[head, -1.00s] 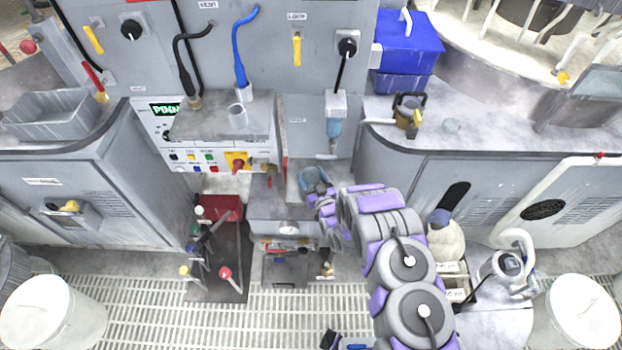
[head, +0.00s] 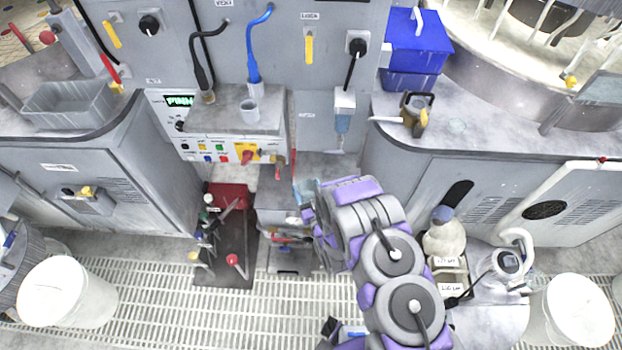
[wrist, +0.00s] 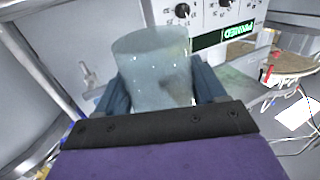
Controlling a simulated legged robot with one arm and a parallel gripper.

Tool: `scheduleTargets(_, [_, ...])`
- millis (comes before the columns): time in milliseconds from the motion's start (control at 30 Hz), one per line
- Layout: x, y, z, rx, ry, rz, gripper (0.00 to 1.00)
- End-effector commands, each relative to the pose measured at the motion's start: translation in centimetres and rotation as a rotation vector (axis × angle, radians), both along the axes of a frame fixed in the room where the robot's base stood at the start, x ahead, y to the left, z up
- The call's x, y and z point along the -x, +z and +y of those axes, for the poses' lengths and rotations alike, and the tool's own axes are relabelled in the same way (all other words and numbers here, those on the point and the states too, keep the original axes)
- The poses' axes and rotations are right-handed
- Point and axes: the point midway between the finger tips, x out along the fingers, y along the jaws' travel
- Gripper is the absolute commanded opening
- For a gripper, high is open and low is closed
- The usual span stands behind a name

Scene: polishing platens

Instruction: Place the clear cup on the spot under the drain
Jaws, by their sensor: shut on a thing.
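The clear cup (wrist: 155,62) stands between the two dark fingers of my gripper (wrist: 162,88) in the wrist view. My gripper is shut on it, and the cup looks slightly tilted there. In the head view the cup (head: 304,190) shows as a pale bluish shape just beyond my arm, in front of the central cabinet. My arm hides most of my gripper there. A drain outlet with a clear bluish tip (head: 342,122) hangs on the cabinet face, above and to the right of the cup. I cannot make out a marked spot under it.
A control panel box (head: 235,148) with buttons is left of the cup. A dark stand (head: 228,250) with coloured knobs is at lower left. White buckets (head: 68,292) flank the grated floor.

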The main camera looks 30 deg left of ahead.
Motion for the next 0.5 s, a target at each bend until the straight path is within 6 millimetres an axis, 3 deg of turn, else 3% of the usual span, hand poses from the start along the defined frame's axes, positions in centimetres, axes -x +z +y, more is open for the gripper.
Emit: scheduleTargets(500, [2.5, 0.9, -0.9, 0.003, -0.002, -0.001, 0.35])
